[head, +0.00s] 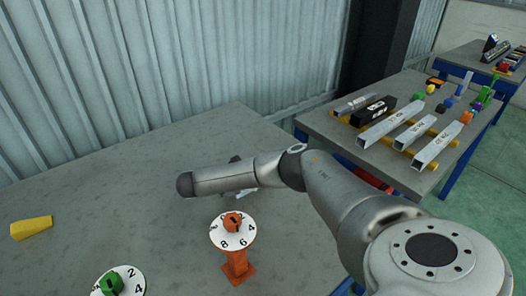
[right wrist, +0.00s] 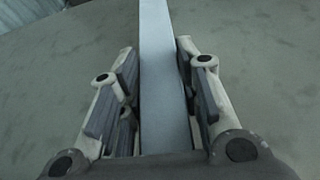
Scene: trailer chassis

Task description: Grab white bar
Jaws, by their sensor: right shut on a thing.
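The white bar (right wrist: 166,100) is a long, pale, straight bar. In the right wrist view it runs from the top edge down between the fingers of my right gripper (right wrist: 158,60). The right gripper is shut on it, with dark pads on both sides. In the head view my right arm comes in from the right over the near table, and its wrist hides most of the gripper. A small pale piece (head: 248,192) shows just below the wrist, probably part of the bar. My left gripper is not in view.
On the grey table (head: 110,190) stand an orange dial (head: 233,235), a green dial (head: 118,283) and a yellow block (head: 31,228). A second table (head: 330,128) at right holds several metal bars and a black box (head: 373,111). A corrugated wall (head: 200,50) stands behind.

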